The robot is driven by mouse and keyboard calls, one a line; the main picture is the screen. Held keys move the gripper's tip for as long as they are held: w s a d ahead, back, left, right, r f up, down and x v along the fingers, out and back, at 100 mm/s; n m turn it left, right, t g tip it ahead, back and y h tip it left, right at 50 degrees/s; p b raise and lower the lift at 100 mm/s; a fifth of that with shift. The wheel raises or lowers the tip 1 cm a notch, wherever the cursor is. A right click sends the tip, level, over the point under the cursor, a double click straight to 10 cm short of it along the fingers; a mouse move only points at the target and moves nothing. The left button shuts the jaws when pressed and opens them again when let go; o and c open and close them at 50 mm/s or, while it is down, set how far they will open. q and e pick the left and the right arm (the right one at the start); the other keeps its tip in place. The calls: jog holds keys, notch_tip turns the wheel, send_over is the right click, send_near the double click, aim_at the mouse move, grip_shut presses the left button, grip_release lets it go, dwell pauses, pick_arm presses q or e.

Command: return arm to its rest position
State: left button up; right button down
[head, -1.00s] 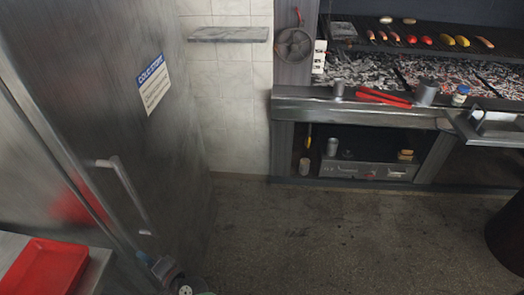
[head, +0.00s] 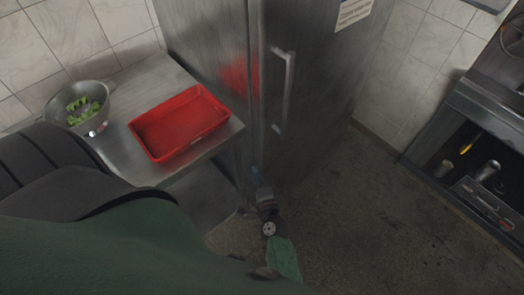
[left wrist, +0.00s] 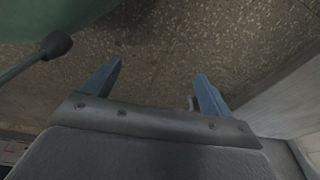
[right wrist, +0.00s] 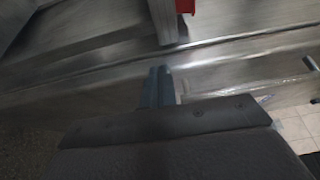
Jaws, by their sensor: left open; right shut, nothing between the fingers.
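My right gripper (head: 255,170) is low in front of the steel cold-store door in the head view. It is shut and empty. In the right wrist view its two blue fingers (right wrist: 158,72) lie side by side, with brushed steel surfaces beyond them. My left gripper (left wrist: 158,72) shows only in the left wrist view. Its blue fingers stand wide apart with nothing between them, over the speckled floor.
The cold-store door (head: 215,70) has a vertical handle (head: 285,90). A steel counter (head: 140,90) left of it holds a red tray (head: 165,150) and a colander (head: 62,105) with green pieces. The grill's base (head: 470,130) stands at right. Floor (head: 350,210) between is clear.

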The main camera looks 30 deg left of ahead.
jog(key=s+a+f+n+g, duration=0.1)
jog(key=s+f+n+g, duration=0.25)
jog(key=f+n, duration=0.45)
jog(key=d+f+n+g+h, duration=0.25)
jog(key=d+f, duration=0.45)
jog(key=f, duration=0.4)
jog(key=d+f+n+g+h, duration=0.1)
jog(key=d+f+h, duration=0.3)
jog(key=d+f, duration=0.45)
pick_arm(q)
jog(key=w+d+r+b, duration=0.3)
jog(key=d+r+b, duration=0.1)
jog(key=r, duration=0.2)
jog(key=shift+r+g, duration=0.15)
jog(key=shift+g, duration=0.15)
pick_arm(e)
jog(key=s+d+f+g+h, duration=0.1)
jog(key=s+d+f, duration=0.3)
jog(key=d+f, duration=0.4)
jog(key=s+d+f+g+h, duration=0.1)
jog(key=s+d+f+h, duration=0.2)
jog(key=d+f, duration=0.5)
jog(key=s+d+f+g+h, duration=0.1)
jog(key=s+d+f, duration=0.5)
jog(key=d, duration=0.8)
jog(key=shift+f+m+h, duration=0.35)
jog(key=shift+f+h, duration=0.3)
jog(key=shift+f, duration=0.5)
